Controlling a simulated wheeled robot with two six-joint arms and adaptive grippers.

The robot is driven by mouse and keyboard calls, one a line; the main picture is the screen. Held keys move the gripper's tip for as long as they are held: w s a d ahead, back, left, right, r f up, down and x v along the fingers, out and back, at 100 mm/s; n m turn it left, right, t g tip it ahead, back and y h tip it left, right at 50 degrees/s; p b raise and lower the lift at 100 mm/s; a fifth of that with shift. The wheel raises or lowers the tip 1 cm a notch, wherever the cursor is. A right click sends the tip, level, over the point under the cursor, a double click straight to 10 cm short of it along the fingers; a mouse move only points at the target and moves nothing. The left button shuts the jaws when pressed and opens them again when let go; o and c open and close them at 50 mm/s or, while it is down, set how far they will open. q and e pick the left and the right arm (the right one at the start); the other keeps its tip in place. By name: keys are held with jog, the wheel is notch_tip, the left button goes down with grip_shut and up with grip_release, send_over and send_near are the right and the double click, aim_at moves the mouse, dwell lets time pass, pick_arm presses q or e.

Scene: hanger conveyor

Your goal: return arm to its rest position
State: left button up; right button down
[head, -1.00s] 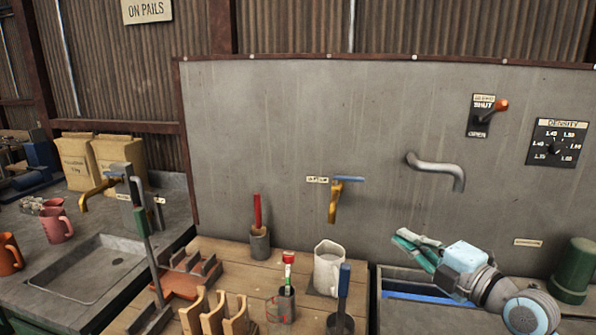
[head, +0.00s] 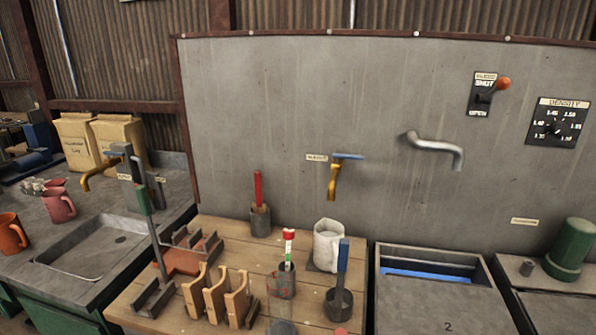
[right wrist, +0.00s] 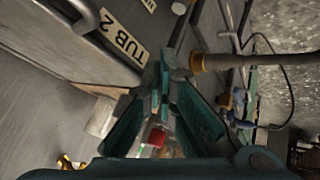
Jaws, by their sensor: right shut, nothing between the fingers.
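My right gripper (right wrist: 165,84) shows only in the right wrist view. Its teal fingers meet at the tips, shut with nothing held. It hangs in front of a grey panel carrying a "TUB 2" label (right wrist: 112,28), seen tilted. Neither of my arms shows in the head view now. My left gripper is in no view.
In the head view, the tub marked 2 (head: 447,312) stands at the right, partly open with blue inside. A wooden bench (head: 208,233) holds a white jug (head: 328,245), tools in cups and wooden racks. A sink (head: 95,252) is at left.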

jog(key=s+d+f+m+g+h, duration=0.2)
jog(key=s+f+m, duration=0.15)
jog(key=s, duration=0.45)
jog(key=s+d+f+m+g+h, duration=0.1)
jog(key=s+d+f+m+g, duration=0.1)
jog(key=s+m, duration=0.5)
notch_tip(320, 180, down, 20)
jog(key=s+d+n+g, duration=0.1)
jog(key=s+d+n, duration=0.1)
jog(key=s, duration=0.1)
jog(key=s+f+g, duration=0.1)
jog(key=s+f, duration=1.1)
jog(key=s, duration=0.1)
jog(key=shift+s+g, duration=0.3)
jog(key=shift+s, duration=0.1)
jog(key=shift+d+f+m, duration=0.1)
jog(key=shift+m, duration=0.15)
